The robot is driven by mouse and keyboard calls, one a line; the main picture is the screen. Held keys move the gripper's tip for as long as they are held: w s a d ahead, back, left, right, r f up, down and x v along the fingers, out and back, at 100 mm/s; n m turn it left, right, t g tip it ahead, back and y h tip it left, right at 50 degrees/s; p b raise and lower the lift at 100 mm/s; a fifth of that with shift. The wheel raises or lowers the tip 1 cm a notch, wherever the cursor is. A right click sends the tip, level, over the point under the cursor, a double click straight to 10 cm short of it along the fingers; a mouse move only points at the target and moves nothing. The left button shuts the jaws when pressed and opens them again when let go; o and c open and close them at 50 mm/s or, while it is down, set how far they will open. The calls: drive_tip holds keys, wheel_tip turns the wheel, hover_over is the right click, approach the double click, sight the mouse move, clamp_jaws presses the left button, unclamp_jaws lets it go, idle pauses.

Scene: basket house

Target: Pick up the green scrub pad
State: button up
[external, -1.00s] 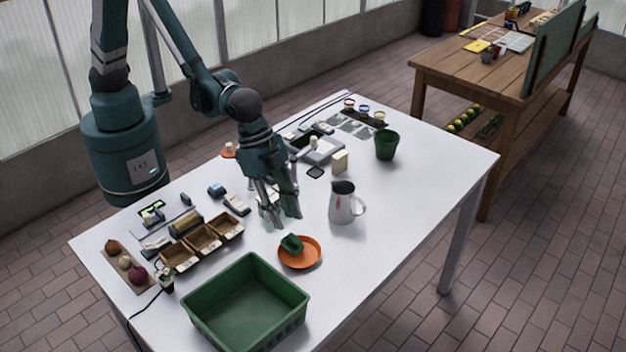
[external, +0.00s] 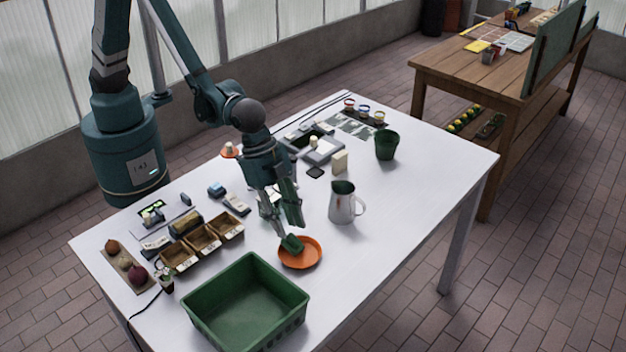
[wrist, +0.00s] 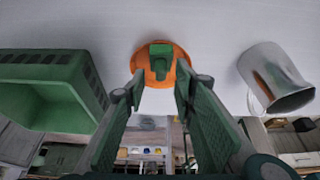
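The green scrub pad (external: 291,243) lies on an orange saucer (external: 312,259) near the front middle of the white table. In the wrist view the pad (wrist: 161,50) sits on the saucer (wrist: 148,104), ahead of and between my fingertips. My gripper (external: 288,228) is just above the pad in the external view, pointing down. In the wrist view my gripper (wrist: 158,85) has its two fingers spread wide with nothing between them. I cannot tell whether a fingertip touches the pad.
A green basket (external: 247,303) stands left of the saucer, and a metal pitcher (external: 342,204) stands behind it to the right. Wooden boxes (external: 203,239) and small items lie further left. A green pot (external: 387,145) is at the far right. The table's right front is clear.

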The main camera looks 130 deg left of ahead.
sight(292, 236)
drive_tip(key=shift+b+x, duration=0.4)
drive_tip(key=shift+x, duration=2.15)
drive_tip(key=shift+a, duration=0.1)
drive_tip(key=c, duration=0.5)
drive_tip(key=shift+r+p, duration=0.7)
drive_tip(key=shift+r, duration=4.3)
